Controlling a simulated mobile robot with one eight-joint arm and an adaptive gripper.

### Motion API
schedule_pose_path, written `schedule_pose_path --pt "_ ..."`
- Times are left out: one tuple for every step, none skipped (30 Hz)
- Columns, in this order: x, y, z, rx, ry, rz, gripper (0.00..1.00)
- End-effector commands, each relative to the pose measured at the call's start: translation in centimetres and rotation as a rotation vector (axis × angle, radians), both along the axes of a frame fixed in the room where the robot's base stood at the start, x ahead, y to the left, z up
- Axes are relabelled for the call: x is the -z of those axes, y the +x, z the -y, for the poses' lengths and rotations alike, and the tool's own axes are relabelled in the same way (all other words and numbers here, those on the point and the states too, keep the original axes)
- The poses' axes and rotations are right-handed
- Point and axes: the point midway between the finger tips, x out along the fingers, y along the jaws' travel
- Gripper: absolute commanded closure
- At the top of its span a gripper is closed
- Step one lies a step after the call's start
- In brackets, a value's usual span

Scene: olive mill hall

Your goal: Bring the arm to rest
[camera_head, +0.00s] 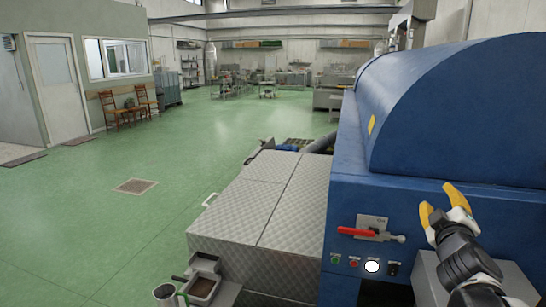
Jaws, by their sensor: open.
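My gripper (443,207) is at the right of the head view, at the end of my dark arm, which reaches up from the lower right corner. Its two yellow fingers are apart, with nothing visible between them. It shows in front of the blue machine (345,200), to the right of a lever with a red handle (358,233). I cannot tell how far the fingers are from the machine's face.
Below the lever is a row of small buttons and a round white one (372,267). A metal tread-plate cover (255,205) adjoins the machine on the left. The green floor (150,225) is open farther left.

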Motion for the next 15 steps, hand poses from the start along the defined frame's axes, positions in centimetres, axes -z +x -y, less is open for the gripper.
schedule_pose_path --pt "0.1 -1.6 -1.3 0.031 0.100 -0.016 0.55" --pt "0.5 -2.6 -1.9 0.055 0.169 -0.032 0.55" --pt "1.3 -4.0 -2.9 0.082 0.259 -0.061 0.55" --pt "2.1 -5.2 -3.7 0.101 0.327 -0.088 0.55" --pt "3.1 -6.4 -4.8 0.116 0.394 -0.120 0.55" --pt "4.5 -8.1 -6.3 0.133 0.483 -0.169 0.55" --pt "5.6 -9.4 -7.6 0.143 0.549 -0.210 0.55" --pt "6.8 -10.8 -8.9 0.150 0.613 -0.255 0.55" --pt "8.3 -12.7 -10.9 0.156 0.690 -0.317 0.55" --pt "9.4 -14.1 -12.3 0.158 0.743 -0.365 0.55" --pt "10.4 -15.4 -13.6 0.158 0.790 -0.409 0.55" --pt "11.5 -16.9 -15.3 0.156 0.843 -0.465 0.55" --pt "12.2 -18.1 -16.4 0.153 0.877 -0.502 0.55" --pt "12.8 -19.1 -17.4 0.150 0.907 -0.537 0.55" --pt "13.5 -20.2 -18.5 0.147 0.941 -0.578 0.55"
